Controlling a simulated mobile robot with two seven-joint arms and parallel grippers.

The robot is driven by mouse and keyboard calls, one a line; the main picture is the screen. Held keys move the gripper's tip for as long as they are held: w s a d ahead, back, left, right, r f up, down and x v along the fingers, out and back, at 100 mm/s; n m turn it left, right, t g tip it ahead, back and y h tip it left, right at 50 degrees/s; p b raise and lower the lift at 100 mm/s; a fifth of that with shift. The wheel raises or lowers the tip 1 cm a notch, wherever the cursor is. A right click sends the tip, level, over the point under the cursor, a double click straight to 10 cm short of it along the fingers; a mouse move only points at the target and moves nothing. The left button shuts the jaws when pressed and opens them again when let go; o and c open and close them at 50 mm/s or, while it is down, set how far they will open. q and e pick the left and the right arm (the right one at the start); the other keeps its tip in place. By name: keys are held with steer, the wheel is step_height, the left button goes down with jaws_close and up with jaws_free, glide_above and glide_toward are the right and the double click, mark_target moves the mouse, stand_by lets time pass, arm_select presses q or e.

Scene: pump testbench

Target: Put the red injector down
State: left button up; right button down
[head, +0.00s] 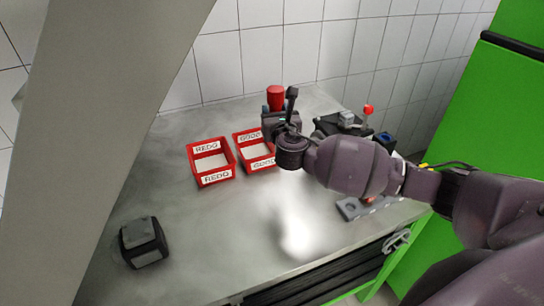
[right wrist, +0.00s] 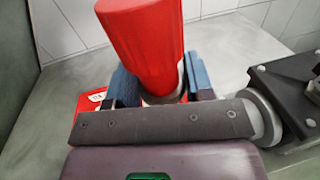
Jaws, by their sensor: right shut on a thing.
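The red injector (head: 275,96) stands upright in the jaws of my right gripper (head: 277,113), above the back part of the grey table (head: 185,235). In the right wrist view the red injector (right wrist: 145,40) is a thick red cylinder with a pale lower end between the blue finger pads of my right gripper (right wrist: 160,85). Its lowest part is hidden behind the gripper body, so I cannot tell whether it touches the table. My left gripper is not in view.
A red bin marked REDO (head: 216,179) and a red bin marked GOOD (head: 240,138) look empty, left of my right gripper. A black device (head: 340,124) and a red-knobbed lever (head: 368,110) stand to the right. A dark block (head: 143,242) sits front left. The front middle is clear.

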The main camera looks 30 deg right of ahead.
mark_target(272, 156)
step_height(272, 156, down, 18)
steer(key=shift+f, duration=0.1)
stand_by(0.5)
steer(key=shift+f, duration=0.2)
steer(key=c, duration=0.5)
jaws_free()
